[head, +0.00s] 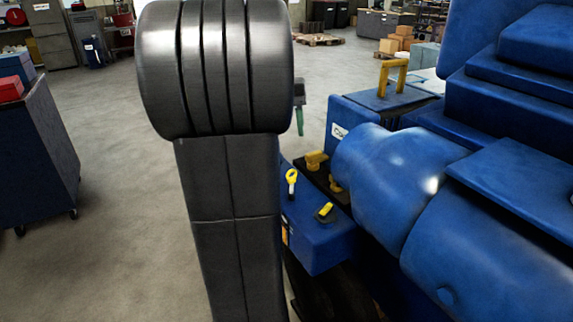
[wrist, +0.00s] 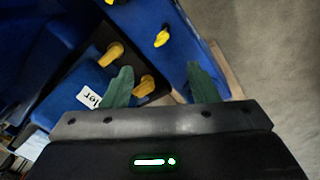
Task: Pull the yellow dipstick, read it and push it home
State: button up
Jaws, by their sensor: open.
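The yellow dipstick (head: 291,177) stands in the blue block on the engine's near side, its ring handle up, just right of my arm in the head view. In the wrist view its yellow handle (wrist: 161,38) shows beyond and between my fingertips, apart from them. My gripper (wrist: 162,80) is open with two green fingers and nothing between them. In the head view only a bit of my gripper (head: 299,120) shows past my black arm, above and beyond the dipstick; the rest is hidden. The lower part of the dipstick is hidden in the block.
A yellow cap (head: 325,210) sits on the same block. Two yellow valve handles (head: 315,160) stand close behind it. The blue engine (head: 480,220) fills the right side. A blue tool cart (head: 35,150) stands at left. The floor between cart and engine is clear.

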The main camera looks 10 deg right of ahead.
aim_at(292, 170)
jog(key=f+n, duration=0.2)
jog(key=f, duration=0.2)
jog(key=d+f+n+y+p, duration=0.1)
jog(key=f+n, duration=0.1)
jog(key=f, duration=0.2)
jog(key=d+f+n, duration=0.1)
jog(key=f+n, duration=0.1)
jog(key=f, duration=0.3)
jog(key=shift+w+n+y, duration=0.3)
jog(key=shift+n, duration=0.1)
jog(key=shift+c, duration=0.4)
